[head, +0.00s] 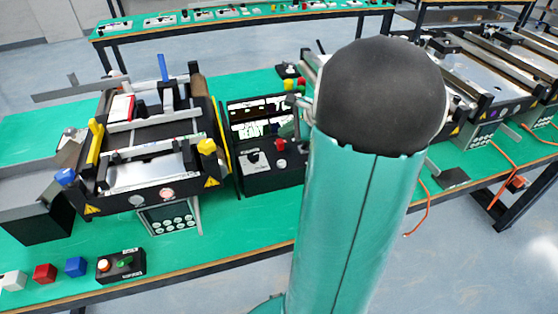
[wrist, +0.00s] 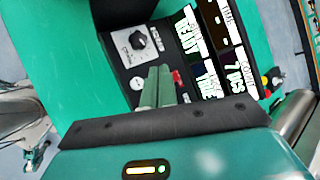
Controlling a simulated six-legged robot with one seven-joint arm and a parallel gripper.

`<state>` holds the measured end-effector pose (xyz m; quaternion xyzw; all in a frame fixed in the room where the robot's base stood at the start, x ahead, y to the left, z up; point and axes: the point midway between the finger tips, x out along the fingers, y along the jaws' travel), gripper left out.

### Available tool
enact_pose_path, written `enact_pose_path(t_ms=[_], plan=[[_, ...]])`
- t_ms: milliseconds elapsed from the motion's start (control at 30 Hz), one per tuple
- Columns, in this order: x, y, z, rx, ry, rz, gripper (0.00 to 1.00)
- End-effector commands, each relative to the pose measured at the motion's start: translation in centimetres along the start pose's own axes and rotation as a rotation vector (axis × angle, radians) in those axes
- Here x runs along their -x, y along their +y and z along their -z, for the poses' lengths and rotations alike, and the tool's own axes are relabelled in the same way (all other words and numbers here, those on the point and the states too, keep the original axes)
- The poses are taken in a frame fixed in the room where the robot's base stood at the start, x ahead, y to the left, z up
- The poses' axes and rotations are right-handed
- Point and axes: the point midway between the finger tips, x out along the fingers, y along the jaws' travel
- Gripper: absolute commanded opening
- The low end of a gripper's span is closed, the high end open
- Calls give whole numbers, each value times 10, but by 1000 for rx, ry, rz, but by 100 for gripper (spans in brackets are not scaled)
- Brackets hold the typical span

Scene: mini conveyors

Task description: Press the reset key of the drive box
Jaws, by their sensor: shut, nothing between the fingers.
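A black box with lit displays (head: 268,178), which looks like the drive box, stands on the green bench between the conveyor and my arm. Its sloped front carries a rotary knob on a white plate (head: 254,159) and a red button (head: 280,145). The wrist view shows the knob (wrist: 138,40) and a bit of the red part (wrist: 177,78), mostly hidden by my fingers. My gripper (wrist: 160,72) is shut and empty, its green fingers over the panel beside the red part. I cannot tell whether they touch. I cannot make out a key labelled reset.
A small conveyor (head: 150,150) with yellow and blue knobs stands left of the box. A small control box (head: 121,266) and coloured cubes (head: 75,267) lie along the front edge. More conveyors (head: 490,70) stand on the right. My arm hides part of the bench.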

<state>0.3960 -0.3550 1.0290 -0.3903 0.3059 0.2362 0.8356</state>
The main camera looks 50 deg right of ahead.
Motion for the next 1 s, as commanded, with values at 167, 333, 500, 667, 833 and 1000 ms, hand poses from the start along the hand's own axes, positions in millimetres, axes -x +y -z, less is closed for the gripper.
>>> enact_pose_path(t_ms=[167, 333, 500, 667, 833, 1000], plan=[[-6, 4, 2, -1, -2, -2, 0], [-20, 15, 11, -2, -2, -4, 0], [-38, 25, 22, -1, -3, -4, 0], [-53, 35, 32, 0, -3, -4, 0], [-62, 41, 39, 2, -1, -3, 0], [-66, 43, 41, 2, -1, -2, 0]])
